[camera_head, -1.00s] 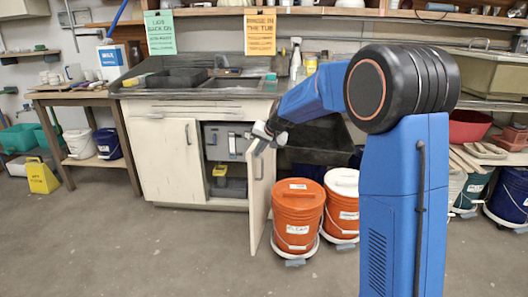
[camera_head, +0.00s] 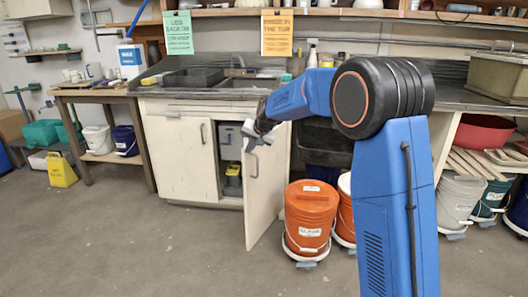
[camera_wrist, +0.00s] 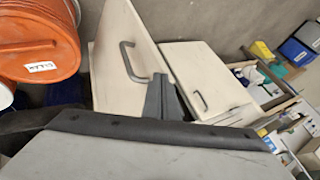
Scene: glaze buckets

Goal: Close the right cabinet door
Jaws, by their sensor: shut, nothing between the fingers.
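The right cabinet door (camera_head: 266,195) is white and stands ajar, swung outward from its hinge side at the right. Its outer face and grey handle show, also in the wrist view (camera_wrist: 118,75). The closed left cabinet door (camera_head: 180,158) is beside the opening; its handle shows in the wrist view (camera_wrist: 204,98). My gripper (camera_head: 254,142) is shut and empty, at the upper part of the right door near its handle. In the wrist view its dark fingers (camera_wrist: 160,88) overlap that door's face; I cannot tell if they touch it.
An orange bucket (camera_head: 311,215) stands on a wheeled base right of the open door, with another bucket (camera_head: 345,205) behind it. Grey and yellow items (camera_head: 233,178) sit inside the cabinet. The sink counter (camera_head: 210,88) is above. Floor in front is clear.

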